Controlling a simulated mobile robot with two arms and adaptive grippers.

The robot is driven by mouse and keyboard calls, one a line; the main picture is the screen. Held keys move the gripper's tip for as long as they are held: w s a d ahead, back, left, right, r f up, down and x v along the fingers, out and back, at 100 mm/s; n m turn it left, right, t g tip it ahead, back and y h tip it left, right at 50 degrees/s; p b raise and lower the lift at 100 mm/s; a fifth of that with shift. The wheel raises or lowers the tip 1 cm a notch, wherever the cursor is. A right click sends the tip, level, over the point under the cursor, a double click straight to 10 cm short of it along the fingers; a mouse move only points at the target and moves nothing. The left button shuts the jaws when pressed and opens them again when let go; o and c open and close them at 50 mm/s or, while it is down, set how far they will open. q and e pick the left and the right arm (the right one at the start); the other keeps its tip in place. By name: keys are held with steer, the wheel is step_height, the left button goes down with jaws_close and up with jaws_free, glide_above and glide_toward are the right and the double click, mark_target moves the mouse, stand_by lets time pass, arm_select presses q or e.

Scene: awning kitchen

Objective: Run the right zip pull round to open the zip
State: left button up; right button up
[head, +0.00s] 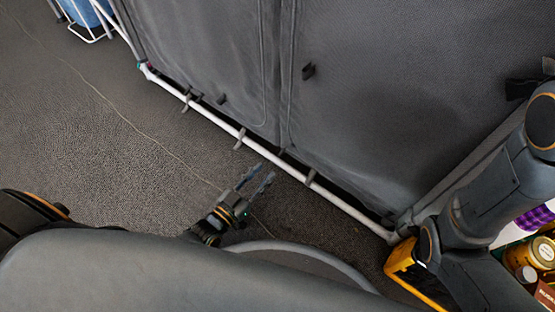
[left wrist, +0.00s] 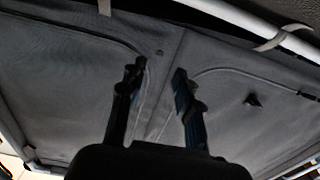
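The grey fabric front (head: 370,90) of a zipped cupboard fills the upper part of the head view and also shows in the left wrist view (left wrist: 70,60). It has two panels with a seam between them. A dark pull tab (head: 308,71) sits on the right panel. A smaller dark tab (head: 221,99) is low on the left panel. In the left wrist view a dark tab (left wrist: 252,99) sticks out on the right panel. My left gripper (head: 262,177) is open and empty, low in front of the bottom rail, apart from both tabs. My right gripper is out of view.
A white tube rail (head: 265,152) with grey straps runs along the cupboard's bottom edge. Grey carpet (head: 90,120) lies clear at left. A blue container in a white frame (head: 85,15) stands at upper left. A yellow object (head: 405,262) and several packed goods (head: 541,252) are at lower right.

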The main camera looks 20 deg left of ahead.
mark_target(282, 153)
arm_select(q)
steer(key=b+x, duration=0.3)
steer(key=x, duration=0.5)
steer(key=shift+c, duration=0.4)
steer(key=shift+s, duration=0.1)
jaws_close()
